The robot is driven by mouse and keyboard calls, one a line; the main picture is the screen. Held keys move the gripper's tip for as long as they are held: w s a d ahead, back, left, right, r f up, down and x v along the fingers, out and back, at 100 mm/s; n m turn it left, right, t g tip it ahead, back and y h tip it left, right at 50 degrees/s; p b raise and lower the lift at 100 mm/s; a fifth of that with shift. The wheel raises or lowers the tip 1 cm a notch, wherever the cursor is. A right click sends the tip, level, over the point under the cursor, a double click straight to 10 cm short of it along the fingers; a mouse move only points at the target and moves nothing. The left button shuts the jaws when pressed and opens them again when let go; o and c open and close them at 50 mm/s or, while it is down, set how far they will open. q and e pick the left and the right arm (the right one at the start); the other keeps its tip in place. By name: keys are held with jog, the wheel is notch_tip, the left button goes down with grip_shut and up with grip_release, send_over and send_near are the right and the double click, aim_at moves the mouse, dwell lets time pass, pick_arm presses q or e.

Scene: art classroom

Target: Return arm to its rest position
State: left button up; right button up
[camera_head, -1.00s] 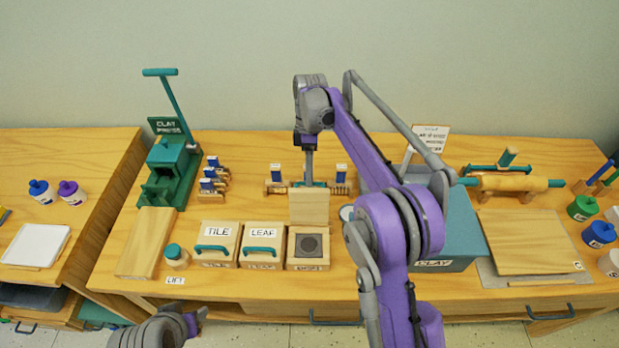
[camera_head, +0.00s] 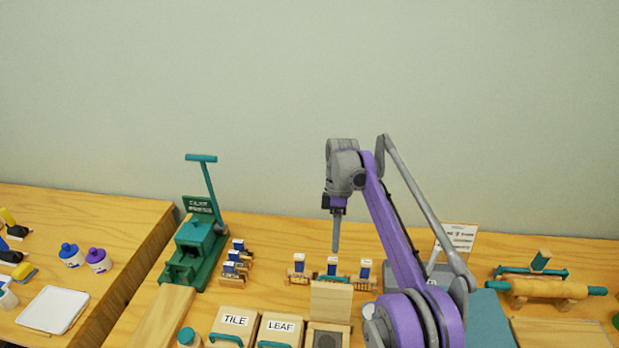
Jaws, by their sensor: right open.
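My right arm rises from the bottom right of the head view, purple and grey, and bends over the table. Its gripper (camera_head: 336,232) points down above the row of small stamps (camera_head: 332,266) behind the mold boxes. It holds nothing that I can see, and its fingers look narrow from this angle. My left gripper is not in the head view.
The green clay press (camera_head: 196,250) stands left of the arm. The TILE box (camera_head: 234,325) and LEAF box (camera_head: 279,331) are at the front. A rolling pin (camera_head: 548,288) on a stand lies at the right. A sign (camera_head: 457,237) stands behind the arm.

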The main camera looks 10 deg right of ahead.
jog(key=s+r+m+t, duration=0.35)
jog(key=s+m, duration=0.35)
jog(key=s, duration=0.5)
jog(key=s+d+f+m+t, duration=0.1)
jog(key=s+f+m, duration=0.3)
jog(key=s, duration=0.5)
jog(key=s+f+m+t+h, duration=0.1)
jog(key=s+f+m+t, duration=0.2)
jog(key=s+f, duration=0.4)
jog(key=s+t, duration=0.1)
jog(key=s, duration=0.2)
jog(key=shift+d+f+m, duration=0.35)
jog(key=shift+f+m, duration=0.05)
jog(key=shift+t, duration=0.25)
